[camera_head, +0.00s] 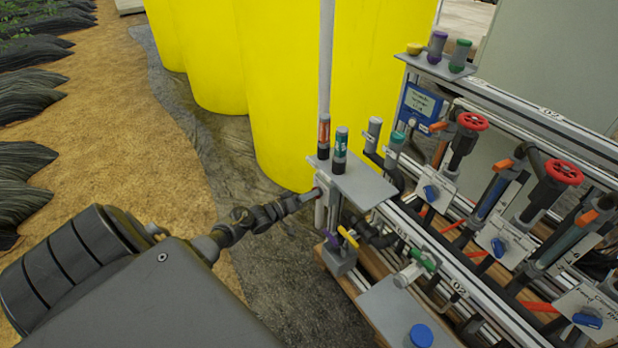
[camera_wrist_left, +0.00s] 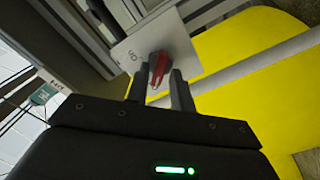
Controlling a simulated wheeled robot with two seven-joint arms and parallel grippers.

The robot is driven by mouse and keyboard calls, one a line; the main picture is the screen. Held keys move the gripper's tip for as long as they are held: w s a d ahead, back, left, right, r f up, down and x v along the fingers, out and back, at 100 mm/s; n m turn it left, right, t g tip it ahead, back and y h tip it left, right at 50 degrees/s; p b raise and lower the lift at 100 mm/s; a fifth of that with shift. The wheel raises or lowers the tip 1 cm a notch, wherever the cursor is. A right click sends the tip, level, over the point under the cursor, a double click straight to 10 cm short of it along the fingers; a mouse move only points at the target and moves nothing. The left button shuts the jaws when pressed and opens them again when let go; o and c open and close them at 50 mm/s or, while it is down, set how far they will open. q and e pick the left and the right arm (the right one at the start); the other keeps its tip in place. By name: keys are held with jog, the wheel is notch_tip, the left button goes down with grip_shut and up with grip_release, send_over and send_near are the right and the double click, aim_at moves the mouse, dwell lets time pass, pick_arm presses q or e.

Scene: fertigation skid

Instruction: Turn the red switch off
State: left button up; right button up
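The red switch (camera_wrist_left: 158,70) is a red handle on a pale plate (camera_wrist_left: 180,42) with dark lettering, in the upper middle of the left wrist view. My left gripper (camera_wrist_left: 158,82) is open, with one finger on each side of the red handle. A gap shows beside the left finger; whether the right finger touches the handle I cannot tell. In the head view my left gripper (camera_head: 311,195) reaches the left end of the skid, just below a grey shelf. It hides most of the switch there. My right gripper is not in view.
The grey shelf (camera_head: 362,184) with bottle-like probes (camera_head: 340,150) stands just above my gripper. Purple and yellow valve handles (camera_head: 348,237) sit close below it. Large yellow tanks (camera_head: 290,100) stand behind. Pipes with red handwheels (camera_head: 564,172) fill the right. Open ground lies at left.

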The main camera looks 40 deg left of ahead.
pick_arm(q)
jog(key=shift+o, duration=0.6)
jog(key=shift+d, duration=0.1)
